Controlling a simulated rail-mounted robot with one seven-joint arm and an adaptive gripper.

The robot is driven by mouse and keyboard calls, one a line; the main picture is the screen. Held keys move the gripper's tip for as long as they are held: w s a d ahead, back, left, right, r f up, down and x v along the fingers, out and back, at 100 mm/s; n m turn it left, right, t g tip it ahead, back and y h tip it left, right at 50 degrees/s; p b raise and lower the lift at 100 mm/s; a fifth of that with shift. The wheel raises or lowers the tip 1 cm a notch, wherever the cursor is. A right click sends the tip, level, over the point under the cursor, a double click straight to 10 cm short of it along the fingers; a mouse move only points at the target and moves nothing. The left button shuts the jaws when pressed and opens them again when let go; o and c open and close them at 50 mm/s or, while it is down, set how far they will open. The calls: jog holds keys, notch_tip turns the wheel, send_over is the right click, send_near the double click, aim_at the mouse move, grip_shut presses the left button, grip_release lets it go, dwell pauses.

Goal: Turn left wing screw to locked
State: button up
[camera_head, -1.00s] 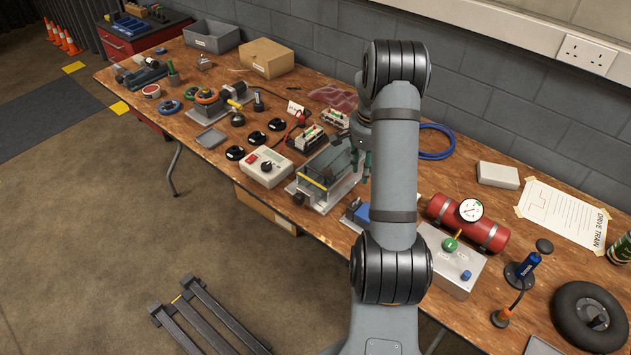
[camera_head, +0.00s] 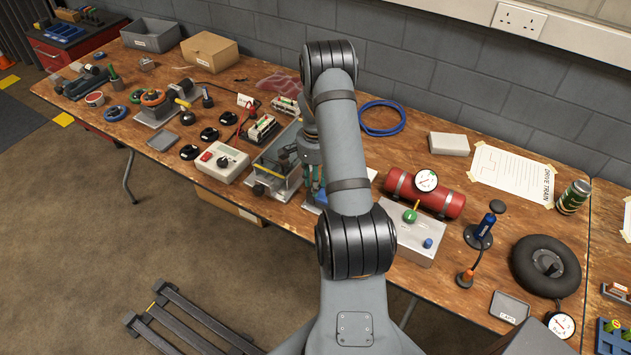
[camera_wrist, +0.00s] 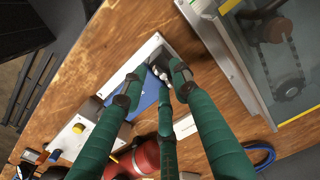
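My gripper (camera_wrist: 157,86) has green fingers. In the wrist view they are spread apart around a blue block (camera_wrist: 148,98) on a pale plate. A small grey and dark fitting (camera_wrist: 158,62) shows close to the fingertips; I cannot tell whether it is a wing screw or whether a finger touches it. In the head view my gripper (camera_head: 313,188) is low over the bench, just right of the clear-covered case (camera_head: 284,152). My arm hides much of the blue block there. No wing screw can be clearly identified, nor its locked marking.
The clear-covered case, with a chain and sprockets inside, also stands close by in the wrist view (camera_wrist: 216,52). A grey control box (camera_head: 405,240) and a red cylinder (camera_head: 440,197) stand to the right. A white box with a dial (camera_head: 222,163) is to the left.

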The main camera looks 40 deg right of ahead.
jog(key=shift+f, duration=0.1)
jog(key=shift+c, duration=0.9)
grip_shut()
